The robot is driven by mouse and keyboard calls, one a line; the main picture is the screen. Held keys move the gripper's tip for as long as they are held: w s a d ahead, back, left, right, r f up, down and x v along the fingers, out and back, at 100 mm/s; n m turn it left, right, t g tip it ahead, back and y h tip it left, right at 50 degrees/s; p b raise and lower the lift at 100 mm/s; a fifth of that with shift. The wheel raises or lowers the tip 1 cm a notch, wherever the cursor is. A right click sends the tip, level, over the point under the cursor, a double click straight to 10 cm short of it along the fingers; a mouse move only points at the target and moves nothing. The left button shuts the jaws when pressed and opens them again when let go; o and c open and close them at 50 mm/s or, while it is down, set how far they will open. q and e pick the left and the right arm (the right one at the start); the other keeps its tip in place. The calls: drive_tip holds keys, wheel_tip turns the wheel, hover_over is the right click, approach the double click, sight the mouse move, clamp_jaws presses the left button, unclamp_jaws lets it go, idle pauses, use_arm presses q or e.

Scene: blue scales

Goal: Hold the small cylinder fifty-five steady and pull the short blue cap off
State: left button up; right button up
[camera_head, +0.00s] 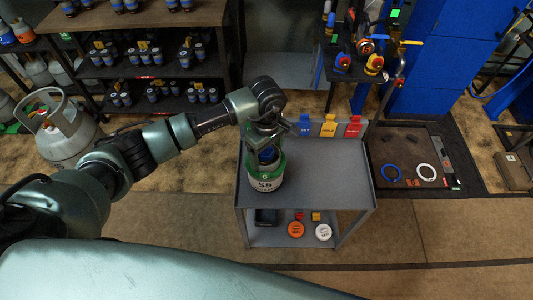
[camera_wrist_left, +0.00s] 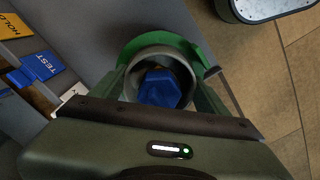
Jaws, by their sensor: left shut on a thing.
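The small cylinder fifty-five (camera_head: 265,184) stands upright on the left part of the grey cart top, white below with "55" on it and green above. Its green shoulder and grey collar also show in the left wrist view (camera_wrist_left: 190,47). The short blue cap (camera_wrist_left: 160,88) sits inside the collar; in the head view a little of the blue cap (camera_head: 268,155) shows between the fingers. My left gripper (camera_head: 265,148) comes down from above, its fingers on either side of the collar, shut on the cylinder. The exact contact is partly hidden. My right gripper is not in view.
The grey cart top (camera_head: 325,185) is clear right of the cylinder. Blue, yellow and red bins (camera_head: 328,126) line its back edge. Its lower shelf holds orange and white round items (camera_head: 296,230). A larger grey cylinder (camera_head: 68,132) stands at left, before racks of small cylinders.

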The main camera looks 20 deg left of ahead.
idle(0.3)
use_arm(q)
drive_tip(key=o, duration=2.1)
drive_tip(key=shift+o, duration=0.2)
